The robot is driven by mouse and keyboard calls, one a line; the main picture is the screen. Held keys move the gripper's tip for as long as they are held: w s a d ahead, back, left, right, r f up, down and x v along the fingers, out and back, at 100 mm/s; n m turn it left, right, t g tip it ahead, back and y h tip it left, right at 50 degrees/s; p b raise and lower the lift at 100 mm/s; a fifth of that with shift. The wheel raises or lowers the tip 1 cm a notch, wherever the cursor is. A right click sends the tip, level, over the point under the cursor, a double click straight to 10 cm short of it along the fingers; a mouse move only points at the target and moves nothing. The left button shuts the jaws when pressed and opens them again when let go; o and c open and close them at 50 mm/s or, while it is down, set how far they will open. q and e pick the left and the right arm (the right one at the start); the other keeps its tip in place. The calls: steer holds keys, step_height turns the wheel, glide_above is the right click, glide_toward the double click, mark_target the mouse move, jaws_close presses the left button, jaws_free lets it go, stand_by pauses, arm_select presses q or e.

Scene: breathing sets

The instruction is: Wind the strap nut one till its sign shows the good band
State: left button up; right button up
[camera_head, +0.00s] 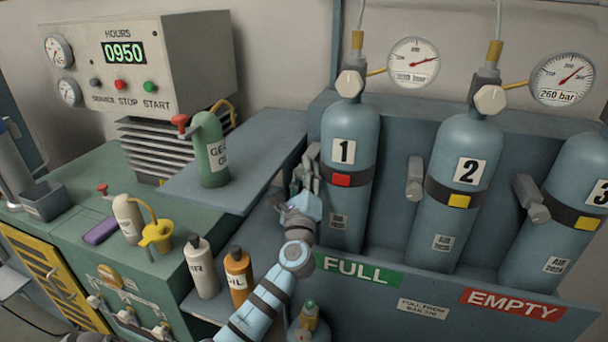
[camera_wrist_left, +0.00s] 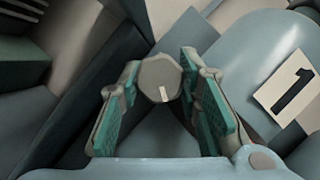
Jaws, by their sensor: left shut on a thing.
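Cylinder 1 (camera_head: 348,210) stands upright in the rack, held by a dark strap whose sign (camera_head: 341,180) shows red. My left gripper (camera_head: 309,180) is at the left side of this cylinder, at strap height. In the left wrist view, strap nut one (camera_wrist_left: 160,76) is a grey hexagonal knob with a pale mark on its face. The teal-padded fingers of my left gripper (camera_wrist_left: 160,92) are on both sides of the nut, shut on it. My right gripper is not in view.
Cylinder 2 (camera_head: 462,150) and cylinder 3 (camera_head: 568,205) have yellow signs and strap nuts on their left sides. A green oil can (camera_head: 211,150) stands on a shelf to the left. White (camera_head: 201,268) and orange (camera_head: 238,274) bottles stand beside my left arm.

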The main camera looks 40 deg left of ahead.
arm_select(q)
steer(key=m, duration=0.2)
steer(key=m+t+h+b, duration=0.1)
steer(key=m, duration=0.1)
steer(key=shift+a+f+t, duration=0.1)
steer(key=shift+f+t, duration=0.05)
steer(key=shift+t, duration=0.15)
steer(key=shift+m+t+h, duration=0.5)
steer(key=shift+m+h, duration=0.3)
steer(key=shift+m, duration=0.95)
steer(key=shift+m+t+h, duration=0.5)
steer(key=shift+m+h, duration=0.3)
steer(key=shift+m, duration=0.95)
steer(key=o, duration=0.9)
